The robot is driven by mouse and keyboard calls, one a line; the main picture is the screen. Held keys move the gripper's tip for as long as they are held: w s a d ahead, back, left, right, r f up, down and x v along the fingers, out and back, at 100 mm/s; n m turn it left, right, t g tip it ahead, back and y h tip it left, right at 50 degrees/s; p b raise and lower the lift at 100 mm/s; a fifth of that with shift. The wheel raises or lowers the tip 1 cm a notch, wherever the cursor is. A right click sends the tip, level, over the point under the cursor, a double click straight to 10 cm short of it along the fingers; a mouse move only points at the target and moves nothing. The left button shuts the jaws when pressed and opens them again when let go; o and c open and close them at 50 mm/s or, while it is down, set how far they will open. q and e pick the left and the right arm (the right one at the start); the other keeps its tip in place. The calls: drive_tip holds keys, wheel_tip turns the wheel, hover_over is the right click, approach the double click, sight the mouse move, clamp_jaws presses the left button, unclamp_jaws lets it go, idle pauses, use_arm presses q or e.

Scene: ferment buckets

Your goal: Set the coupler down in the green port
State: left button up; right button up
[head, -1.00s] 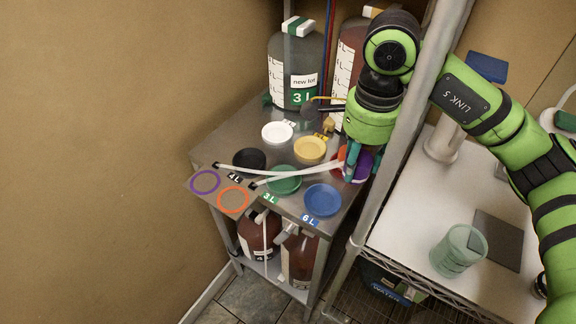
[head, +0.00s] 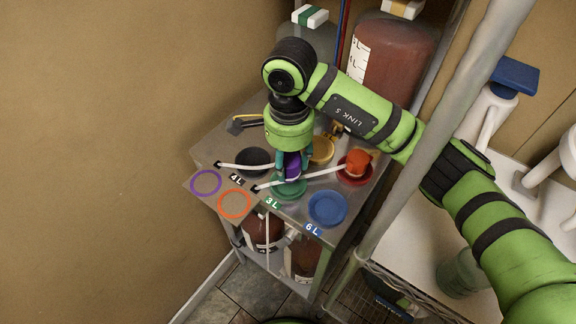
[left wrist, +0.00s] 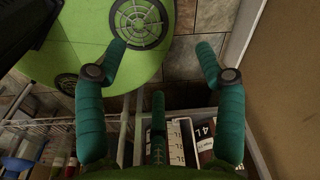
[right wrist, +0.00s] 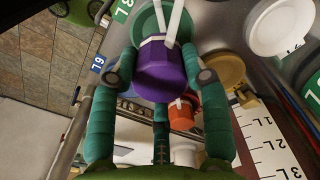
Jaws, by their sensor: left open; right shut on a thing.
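My right gripper (head: 291,160) is shut on a purple coupler (head: 292,168). In the head view the coupler is at the green port (head: 290,190), a round dish on the steel table. The right wrist view shows the purple coupler (right wrist: 160,72) between the fingers, partly covering the green port (right wrist: 143,24). I cannot tell if the coupler touches the port. A white hose crosses the green port. My left gripper (left wrist: 160,47) is open and empty, away from the table top.
An orange coupler (head: 356,160) stands in the red port (head: 345,176) to the right. A blue port (head: 327,208), black port (head: 254,160) and yellow port (head: 322,150) lie around. Purple (head: 206,182) and orange (head: 235,203) rings mark the table's left end. A rack post stands right.

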sight(288, 172)
drive_tip(key=shift+w+a+f+p, duration=0.1)
drive_tip(key=shift+f+p, duration=0.3)
drive_tip(key=shift+f, duration=0.2)
wheel_tip(288, 172, down, 2)
drive_tip(key=shift+f+p, duration=0.2)
drive_tip(key=shift+p, duration=0.35)
drive_tip(key=shift+f, duration=0.5)
drive_tip(key=o, duration=1.3)
drive_tip(key=shift+c, duration=0.2)
use_arm(q)
drive_tip(key=shift+w+d+r, duration=0.1)
drive_tip(key=shift+w+r, duration=0.35)
drive_tip(key=shift+r, duration=0.35)
drive_tip(key=shift+r, duration=0.1)
